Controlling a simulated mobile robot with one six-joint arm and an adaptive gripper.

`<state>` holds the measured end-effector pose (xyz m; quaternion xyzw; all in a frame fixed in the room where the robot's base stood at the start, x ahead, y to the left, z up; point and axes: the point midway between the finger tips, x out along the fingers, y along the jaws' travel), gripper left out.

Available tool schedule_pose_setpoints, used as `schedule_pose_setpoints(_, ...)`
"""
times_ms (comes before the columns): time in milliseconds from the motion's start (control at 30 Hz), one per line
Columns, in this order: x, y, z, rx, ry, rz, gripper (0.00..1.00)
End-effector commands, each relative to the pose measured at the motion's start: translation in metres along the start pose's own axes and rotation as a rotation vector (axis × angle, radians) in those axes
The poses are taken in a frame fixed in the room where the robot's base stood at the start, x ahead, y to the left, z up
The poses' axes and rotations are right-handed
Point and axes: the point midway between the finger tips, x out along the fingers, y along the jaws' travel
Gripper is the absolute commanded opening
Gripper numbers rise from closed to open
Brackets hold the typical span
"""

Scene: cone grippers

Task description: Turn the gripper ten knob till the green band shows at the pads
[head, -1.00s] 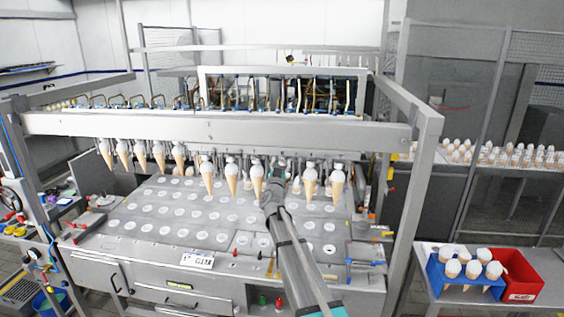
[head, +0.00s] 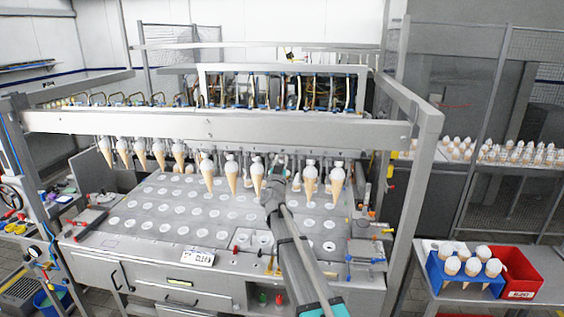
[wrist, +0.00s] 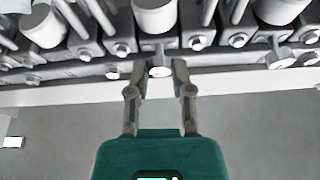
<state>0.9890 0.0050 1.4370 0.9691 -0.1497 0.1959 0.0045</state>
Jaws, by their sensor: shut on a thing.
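My gripper (head: 280,162) is at the row of hanging cones under the machine's front beam, right of the middle. In the wrist view my gripper (wrist: 160,66) has its two fingers on either side of a small pale round knob (wrist: 160,72) and is shut on it. The knob sits on a grey block below a white cylinder (wrist: 154,15). No green band can be made out on it, and its sides are partly hidden by the fingertips. The knob is hidden in the head view.
Cones (head: 257,170) hang close on both sides of my gripper. The perforated deck (head: 150,210) lies below. A blue cone holder (head: 438,273) and a red bin (head: 525,272) stand at right.

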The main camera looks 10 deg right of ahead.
Motion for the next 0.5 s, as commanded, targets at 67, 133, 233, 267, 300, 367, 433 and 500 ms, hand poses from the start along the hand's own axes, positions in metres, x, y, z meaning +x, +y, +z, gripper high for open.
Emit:
schedule_pose_setpoints(67,0.0002,0.0010,-0.0005,-0.043,0.001,-0.016,0.00)
schedule_pose_setpoints(133,0.0004,0.0017,-0.0008,-0.093,0.000,-0.036,0.00)
schedule_pose_setpoints(233,0.0007,0.0024,-0.0010,-0.168,-0.001,-0.066,0.00)
schedule_pose_setpoints(267,0.0008,0.0024,-0.0012,-0.188,-0.001,-0.074,0.00)
schedule_pose_setpoints(300,0.0008,0.0024,-0.0012,-0.211,-0.002,-0.084,0.00)
schedule_pose_setpoints(367,0.0009,0.0021,-0.0010,-0.239,-0.003,-0.096,0.00)
schedule_pose_setpoints(433,0.0009,0.0020,-0.0009,-0.258,-0.002,-0.103,0.00)
schedule_pose_setpoints(500,0.0010,0.0018,-0.0007,-0.265,-0.002,-0.106,0.00)
